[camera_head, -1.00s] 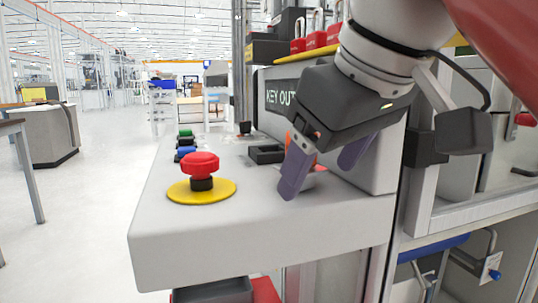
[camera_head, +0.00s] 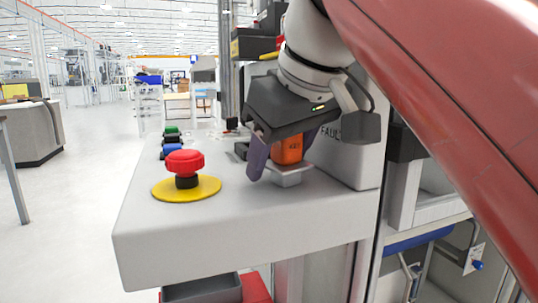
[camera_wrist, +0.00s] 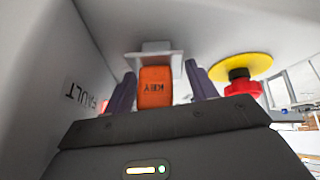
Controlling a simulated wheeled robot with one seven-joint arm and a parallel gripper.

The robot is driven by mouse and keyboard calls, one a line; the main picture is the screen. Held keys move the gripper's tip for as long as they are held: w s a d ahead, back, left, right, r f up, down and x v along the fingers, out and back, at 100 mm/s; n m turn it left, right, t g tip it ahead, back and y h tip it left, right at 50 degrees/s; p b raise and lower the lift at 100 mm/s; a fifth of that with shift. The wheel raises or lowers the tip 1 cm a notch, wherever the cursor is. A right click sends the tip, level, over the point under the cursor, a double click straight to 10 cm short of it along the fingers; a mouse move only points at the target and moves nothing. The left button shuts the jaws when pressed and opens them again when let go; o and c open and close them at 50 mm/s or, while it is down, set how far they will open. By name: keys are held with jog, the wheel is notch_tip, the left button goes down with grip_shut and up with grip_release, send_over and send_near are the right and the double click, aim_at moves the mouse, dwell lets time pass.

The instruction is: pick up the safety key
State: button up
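The safety key is an orange block marked "KEY" (camera_wrist: 155,88), seated at a small grey holder (camera_wrist: 153,50) on the grey console. In the head view the orange key (camera_head: 288,150) shows partly below my gripper's body, above the holder (camera_head: 287,177). My gripper (camera_head: 283,158) is open, with its two purple fingers on either side of the key. In the wrist view the gripper (camera_wrist: 160,88) shows a gap between each finger and the key. The key's far side is hidden.
A red mushroom button on a yellow disc (camera_head: 205,190) stands left of the key on the console. Several small buttons (camera_head: 172,143) are behind it. An upright panel marked "FAULT" (camera_head: 352,165) rises close on the right. The console's front (camera_head: 240,225) is clear.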

jog(key=c, duration=0.7)
jog(key=shift+o, duration=0.2)
